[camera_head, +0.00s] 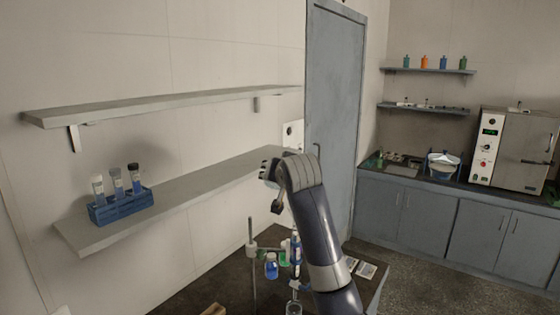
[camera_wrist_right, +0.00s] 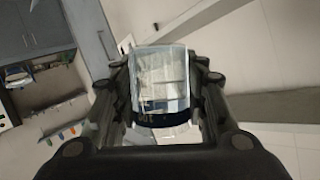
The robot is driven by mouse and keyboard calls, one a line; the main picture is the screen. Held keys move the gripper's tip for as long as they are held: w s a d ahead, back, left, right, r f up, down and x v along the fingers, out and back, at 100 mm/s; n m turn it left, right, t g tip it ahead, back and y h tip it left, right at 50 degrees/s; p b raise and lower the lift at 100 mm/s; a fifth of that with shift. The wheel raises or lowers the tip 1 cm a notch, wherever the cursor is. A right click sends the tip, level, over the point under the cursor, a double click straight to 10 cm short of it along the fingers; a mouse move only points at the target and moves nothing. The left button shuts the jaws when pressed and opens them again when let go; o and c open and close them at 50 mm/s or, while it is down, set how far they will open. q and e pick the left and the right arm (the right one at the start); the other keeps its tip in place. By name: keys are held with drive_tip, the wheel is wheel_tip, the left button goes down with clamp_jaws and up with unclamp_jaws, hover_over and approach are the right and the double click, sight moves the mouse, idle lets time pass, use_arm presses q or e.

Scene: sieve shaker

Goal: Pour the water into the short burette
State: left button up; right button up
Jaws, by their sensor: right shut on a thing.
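My right gripper (camera_head: 268,184) is raised above the bench, in front of the lower wall shelf. In the right wrist view it is shut on a clear glass container (camera_wrist_right: 160,78), with a finger on each side. The container has a dark band near its lower end, and I cannot tell its water level. Below the gripper, a slim upright tube with blue parts (camera_head: 295,248) stands at the bench, partly behind my arm. It looks like a burette, but I cannot tell whether it is the short one. My left gripper is not in view.
A stand rod (camera_head: 252,270), a blue flask (camera_head: 271,267) and a green one (camera_head: 284,253) are close to the tube. A glass vessel (camera_head: 293,308) is at the bottom edge. A blue rack (camera_head: 122,206) with tubes sits on the lower shelf (camera_head: 190,190).

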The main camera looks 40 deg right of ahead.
drive_tip(key=shift+d+r, duration=0.55)
drive_tip(key=shift+d, duration=0.2)
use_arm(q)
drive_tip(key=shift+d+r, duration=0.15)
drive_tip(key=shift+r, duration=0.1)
use_arm(e)
drive_tip(key=shift+a+f, duration=0.1)
drive_tip(key=shift+f, duration=0.1)
drive_tip(key=shift+w+f+m, duration=0.1)
drive_tip(key=shift+f+m, duration=0.15)
drive_tip(key=shift+m, duration=0.05)
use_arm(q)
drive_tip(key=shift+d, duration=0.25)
use_arm(e)
drive_tip(key=shift+f, duration=0.2)
drive_tip(key=shift+f, duration=0.15)
